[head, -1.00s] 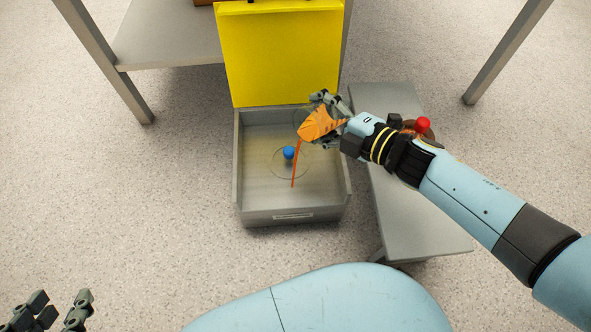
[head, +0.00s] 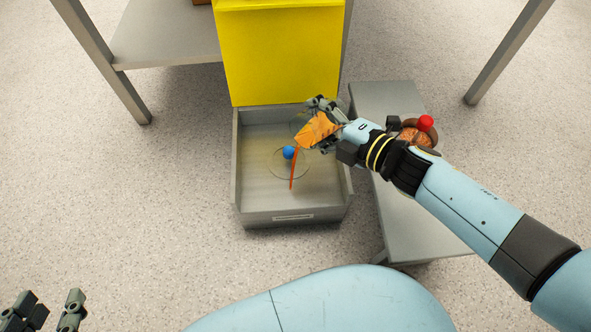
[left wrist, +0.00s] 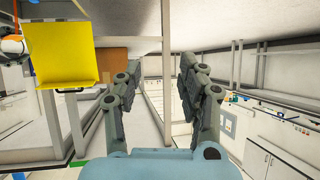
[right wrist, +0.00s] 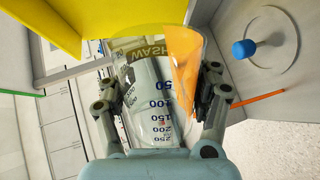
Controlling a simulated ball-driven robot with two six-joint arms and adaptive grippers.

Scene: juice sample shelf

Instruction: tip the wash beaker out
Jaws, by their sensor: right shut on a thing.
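The clear wash beaker (head: 317,130) is tilted in my right gripper (head: 324,124), over the grey basin (head: 252,218). In the right wrist view the beaker (right wrist: 150,100) shows the word WASH and volume marks between the two fingers. Orange liquid lies along one side of it. My left gripper (head: 47,305) is open and empty at the lower left, away from the basin. Its parted fingers also show in the left wrist view (left wrist: 158,85).
A blue ball-like knob (head: 289,152) stands in the basin by a round outline. A yellow panel (head: 283,60) rises behind the basin. A grey bench (head: 425,205) on the right carries a brown round object with a red top (head: 426,123). Floor is clear on the left.

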